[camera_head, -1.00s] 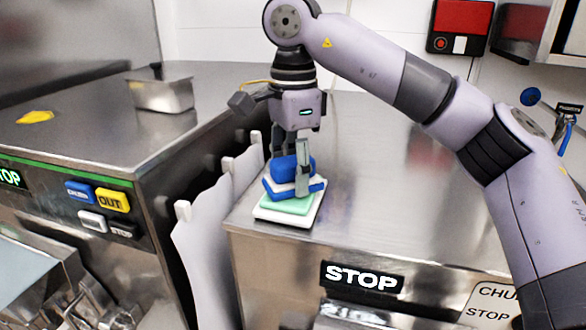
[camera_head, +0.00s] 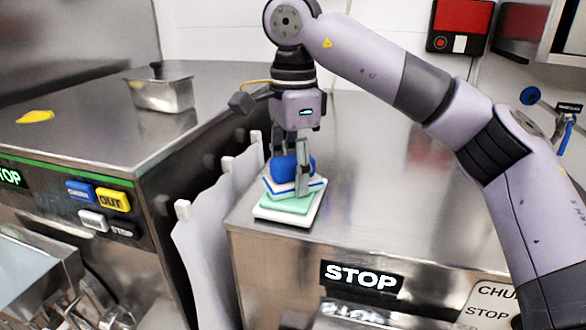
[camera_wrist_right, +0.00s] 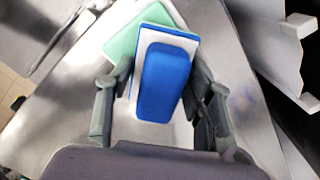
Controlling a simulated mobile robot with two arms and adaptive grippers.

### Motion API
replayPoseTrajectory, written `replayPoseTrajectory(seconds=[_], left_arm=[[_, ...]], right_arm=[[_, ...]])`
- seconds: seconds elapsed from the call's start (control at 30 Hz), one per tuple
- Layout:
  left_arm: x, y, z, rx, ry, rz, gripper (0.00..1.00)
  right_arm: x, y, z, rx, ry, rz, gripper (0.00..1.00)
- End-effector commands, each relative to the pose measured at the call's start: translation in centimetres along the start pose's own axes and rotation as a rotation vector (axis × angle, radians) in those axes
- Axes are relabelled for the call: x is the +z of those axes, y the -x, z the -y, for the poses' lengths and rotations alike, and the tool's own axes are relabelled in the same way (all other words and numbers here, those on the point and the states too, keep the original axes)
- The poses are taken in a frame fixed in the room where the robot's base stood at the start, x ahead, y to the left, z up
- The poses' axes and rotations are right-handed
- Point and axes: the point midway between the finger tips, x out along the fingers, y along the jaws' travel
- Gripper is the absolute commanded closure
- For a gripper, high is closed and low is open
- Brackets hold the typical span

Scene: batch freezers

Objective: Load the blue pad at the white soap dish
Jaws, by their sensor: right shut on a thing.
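A blue pad (camera_head: 292,168) with a white, blue-edged layer (camera_head: 312,187) under it sits low between the fingers of my right gripper (camera_head: 291,178). The right gripper is shut on the blue pad; in the right wrist view the pad (camera_wrist_right: 165,82) lies between its fingers (camera_wrist_right: 162,100). Directly below is a light green pad (camera_head: 290,204) on the white soap dish (camera_head: 288,218), near the counter's left front corner. The layers look turned relative to each other. I cannot tell whether the held pad touches the green one. My left gripper is not in view.
The steel top (camera_head: 370,190) is clear to the right of the stack. A gap with white panels (camera_head: 205,225) lies left of it. A steel pan (camera_head: 163,95) and a yellow item (camera_head: 35,116) rest on the left machine.

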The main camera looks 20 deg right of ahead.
Motion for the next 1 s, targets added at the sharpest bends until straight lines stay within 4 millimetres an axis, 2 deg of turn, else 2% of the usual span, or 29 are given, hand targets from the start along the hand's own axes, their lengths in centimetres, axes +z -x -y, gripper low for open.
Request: replayPoseTrajectory(seconds=[0.33,0.8,1.0], left_arm=[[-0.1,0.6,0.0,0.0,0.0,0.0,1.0],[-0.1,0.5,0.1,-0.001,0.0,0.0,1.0],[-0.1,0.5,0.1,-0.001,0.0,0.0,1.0]], right_arm=[[0.0,2.5,0.0,0.001,0.0,-0.002,0.74],[0.1,6.2,0.0,0.0,0.001,-0.002,0.74],[0.0,6.9,0.0,0.001,0.001,-0.001,0.74]])
